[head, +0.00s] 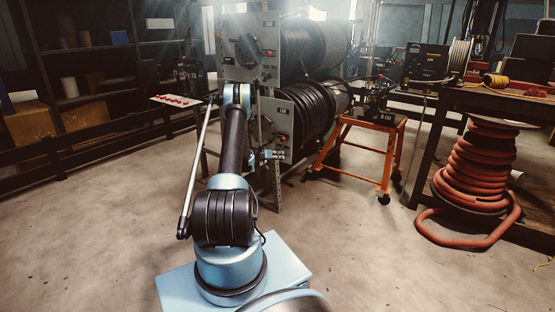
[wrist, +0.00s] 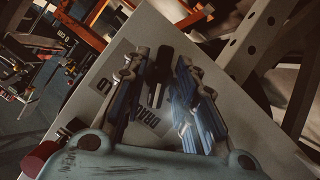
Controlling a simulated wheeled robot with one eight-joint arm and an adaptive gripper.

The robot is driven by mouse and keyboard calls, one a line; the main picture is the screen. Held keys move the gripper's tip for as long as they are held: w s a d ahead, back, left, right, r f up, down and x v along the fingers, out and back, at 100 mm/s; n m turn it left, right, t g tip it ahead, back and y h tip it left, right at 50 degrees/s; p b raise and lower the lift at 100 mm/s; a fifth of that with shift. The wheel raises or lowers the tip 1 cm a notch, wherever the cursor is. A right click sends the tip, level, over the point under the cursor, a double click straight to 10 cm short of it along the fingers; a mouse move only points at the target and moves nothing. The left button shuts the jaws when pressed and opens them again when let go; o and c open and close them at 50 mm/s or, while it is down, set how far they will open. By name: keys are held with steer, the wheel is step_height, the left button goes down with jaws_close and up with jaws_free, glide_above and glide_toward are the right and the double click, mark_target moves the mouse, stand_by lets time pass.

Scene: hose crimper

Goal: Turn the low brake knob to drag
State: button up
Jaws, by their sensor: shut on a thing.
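The low brake knob (wrist: 163,68) is a dark shape on a pale panel in the wrist view. My gripper (wrist: 161,62) is shut on it, one blue-padded finger on each side. A "DRAG" label (wrist: 154,117) shows on the panel between the fingers. Another label (wrist: 103,86), partly covered and ending in "LD", lies left of the left finger. The knob's exact pointing direction is hard to read. In the head view my gripper (head: 267,155) is at the lower grey panel (head: 283,98), and the low knob cannot be made out there.
A larger black knob (head: 247,50) sits on the upper panel. Hose reels (head: 318,108) extend behind the panels. An orange stand (head: 362,150) is to the right, with a coiled red hose (head: 482,165) farther right. Open floor lies left of my arm.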

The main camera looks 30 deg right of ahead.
stand_by(0.6)
steer(key=o, duration=0.8)
steer(key=shift+w, duration=0.1)
steer(key=shift+c, duration=0.2)
steer(key=v, duration=1.2)
steer(key=shift+a+f, duration=0.15)
steer(key=shift+f, duration=0.05)
steer(key=shift+w, duration=0.1)
